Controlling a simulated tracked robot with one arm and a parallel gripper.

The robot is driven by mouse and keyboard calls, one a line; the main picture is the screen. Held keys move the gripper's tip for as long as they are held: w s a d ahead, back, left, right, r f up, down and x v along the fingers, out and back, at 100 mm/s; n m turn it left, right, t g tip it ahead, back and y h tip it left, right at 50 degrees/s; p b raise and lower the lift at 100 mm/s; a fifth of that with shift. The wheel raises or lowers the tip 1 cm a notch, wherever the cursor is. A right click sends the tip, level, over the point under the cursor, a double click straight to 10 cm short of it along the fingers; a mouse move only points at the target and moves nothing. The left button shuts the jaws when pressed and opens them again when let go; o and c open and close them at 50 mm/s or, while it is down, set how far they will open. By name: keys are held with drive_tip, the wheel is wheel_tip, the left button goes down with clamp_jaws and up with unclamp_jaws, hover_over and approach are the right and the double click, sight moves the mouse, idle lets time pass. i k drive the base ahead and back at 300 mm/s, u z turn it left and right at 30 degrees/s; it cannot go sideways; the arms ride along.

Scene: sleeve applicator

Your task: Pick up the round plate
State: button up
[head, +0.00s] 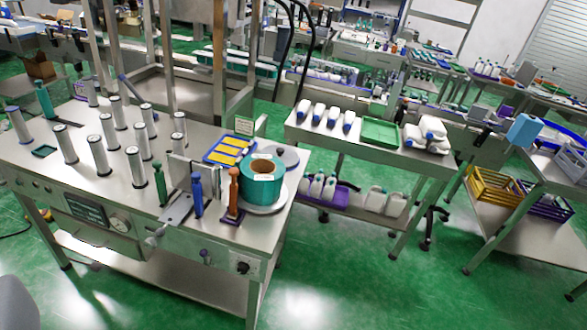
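A round light-grey plate (264,209) lies on the right part of the steel table (92,205). A teal roll (258,185) with a brown core and a white label stands on it and covers most of it, so mainly its rim shows. A second grey disc (287,153) with a dark knob lies just behind the roll, partly hidden by it. I cannot tell for sure which of the two discs the task names. My gripper is not in view.
Green, blue and orange bottle-shaped pieces (197,195) stand along the table's front edge, left of the roll. Several upright metal cylinders (98,155) fill the left side. A blue tray (229,150) with yellow strips lies behind. Green floor (335,270) is clear at front right.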

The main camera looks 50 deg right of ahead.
sight(287, 155)
drive_tip(key=u, duration=0.35)
drive_tip(key=i, duration=1.9)
drive_tip(key=z, duration=1.05)
drive_tip(key=i, duration=0.9)
drive_tip(key=z, duration=0.6)
